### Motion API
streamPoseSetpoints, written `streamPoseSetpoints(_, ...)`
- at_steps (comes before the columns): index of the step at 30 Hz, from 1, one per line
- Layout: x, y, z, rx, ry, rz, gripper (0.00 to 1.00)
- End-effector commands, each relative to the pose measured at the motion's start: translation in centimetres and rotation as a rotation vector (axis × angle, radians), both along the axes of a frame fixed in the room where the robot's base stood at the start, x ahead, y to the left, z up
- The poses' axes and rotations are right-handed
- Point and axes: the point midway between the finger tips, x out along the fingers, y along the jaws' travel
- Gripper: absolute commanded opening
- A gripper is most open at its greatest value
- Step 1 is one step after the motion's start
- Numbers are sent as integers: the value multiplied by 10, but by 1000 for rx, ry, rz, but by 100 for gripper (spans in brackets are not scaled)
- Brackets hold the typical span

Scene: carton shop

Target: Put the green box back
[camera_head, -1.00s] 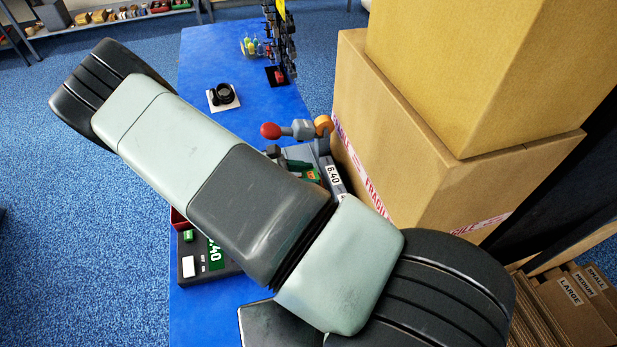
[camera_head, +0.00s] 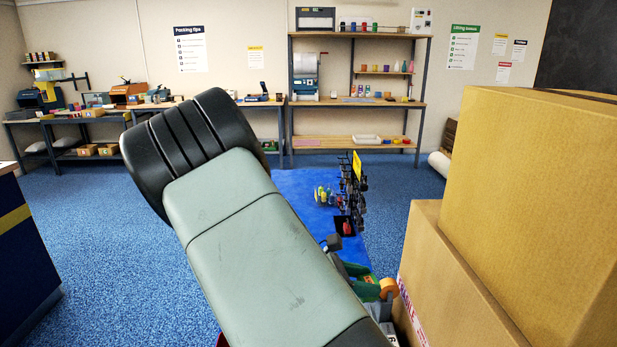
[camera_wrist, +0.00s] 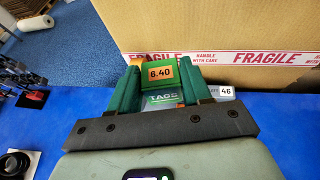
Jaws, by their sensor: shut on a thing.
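The green box (camera_wrist: 151,84) is between the two dark green fingers of my gripper (camera_wrist: 158,68) in the wrist view. An orange "6.40" label and the word "TAGS" show on or right by it. My gripper is shut on the box. In the head view my arm covers most of this area. A bit of green (camera_head: 366,287) shows past the arm, beside an orange roll (camera_head: 389,289); I cannot tell there which part is box and which is finger. The box's underside is hidden, so I cannot tell whether it touches anything below.
Large cardboard cartons (camera_head: 535,190) stand close on the right; their "FRAGILE" tape fills the back of the wrist view. The blue table (camera_head: 296,185) carries a dark rack (camera_head: 352,190) and small bottles (camera_head: 323,195). A grey item marked "46" (camera_wrist: 222,92) lies right of the gripper.

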Motion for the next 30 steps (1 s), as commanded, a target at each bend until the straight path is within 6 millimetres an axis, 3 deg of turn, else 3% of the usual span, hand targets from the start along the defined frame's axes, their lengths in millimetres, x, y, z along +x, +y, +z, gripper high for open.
streamPoseSetpoints(3, 23, 6, 54, 7, -8, 174, 14)
streamPoseSetpoints(7, 39, 10, 105, 7, -7, 357, 14)
streamPoseSetpoints(12, 47, 11, 164, 6, -8, 569, 14)
streamPoseSetpoints(18, 43, 11, 226, 5, -9, 798, 14)
streamPoseSetpoints(24, 32, 11, 270, 2, -6, 977, 14)
streamPoseSetpoints(30, 24, 11, 289, 0, -1, 1064, 14)
